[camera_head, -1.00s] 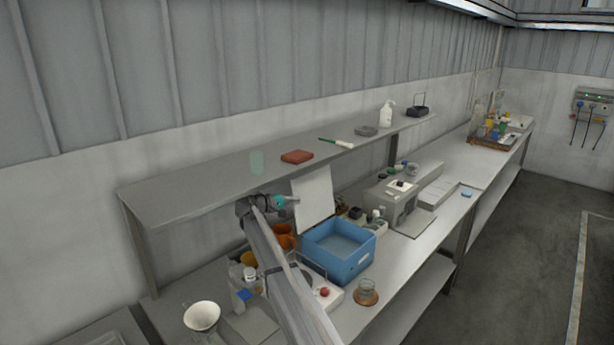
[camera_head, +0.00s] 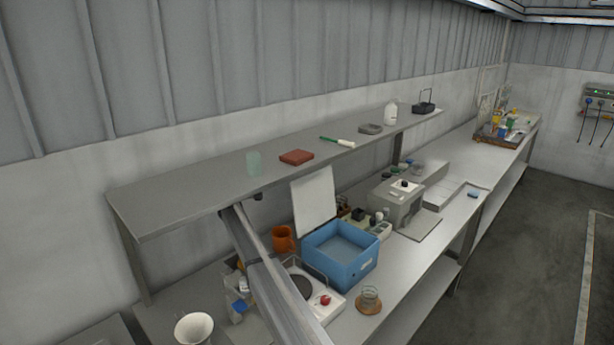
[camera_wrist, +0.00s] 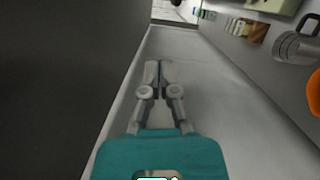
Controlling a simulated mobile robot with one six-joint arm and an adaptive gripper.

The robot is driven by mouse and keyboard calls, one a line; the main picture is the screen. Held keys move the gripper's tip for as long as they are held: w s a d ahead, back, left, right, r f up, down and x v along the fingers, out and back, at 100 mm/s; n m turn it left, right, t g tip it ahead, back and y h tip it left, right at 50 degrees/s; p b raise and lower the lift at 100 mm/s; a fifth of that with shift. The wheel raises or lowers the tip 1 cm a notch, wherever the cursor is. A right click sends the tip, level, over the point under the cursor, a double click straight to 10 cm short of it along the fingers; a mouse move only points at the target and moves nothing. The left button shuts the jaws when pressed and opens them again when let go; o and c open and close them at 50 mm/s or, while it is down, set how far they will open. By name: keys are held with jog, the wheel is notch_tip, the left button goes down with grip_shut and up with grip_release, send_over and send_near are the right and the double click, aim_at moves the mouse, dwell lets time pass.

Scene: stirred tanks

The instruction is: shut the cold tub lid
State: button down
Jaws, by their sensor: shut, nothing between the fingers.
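The blue cold tub (camera_head: 345,265) stands on the bench in the head view, with its inside showing. Its pale lid (camera_head: 313,203) stands up at the tub's back-left edge, so the tub is open. My gripper (camera_wrist: 160,70) shows in the wrist view with its two grey fingers together and nothing between them. In the head view the gripper itself is hidden; my arm reaches up to the shelf's front edge, left of the lid. No contact with the lid shows.
The shelf (camera_head: 190,200) hangs over the back of the bench, bearing a red-brown block (camera_head: 296,157) and a greenish beaker (camera_head: 253,162). An orange mug (camera_head: 283,239) stands left of the tub. A hotplate (camera_head: 325,303) and a glass vessel (camera_head: 369,299) stand in front.

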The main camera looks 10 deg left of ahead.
aim_at(304, 176)
jog(key=shift+w+d, duration=0.15)
jog(key=shift+d, duration=0.05)
jog(key=w+d, duration=0.1)
jog(key=d, duration=0.2)
jog(key=w+d, duration=0.1)
jog(key=d, duration=0.2)
jog(key=w+d+r+p, duration=0.1)
jog(key=w+d, duration=0.1)
jog(key=d, duration=0.2)
jog(key=shift+d, duration=0.1)
jog(key=shift+s+d+r, duration=0.1)
jog(key=shift+s+d, duration=0.05)
jog(key=shift+d, duration=0.25)
jog(key=shift+d, duration=0.15)
dwell(0.3)
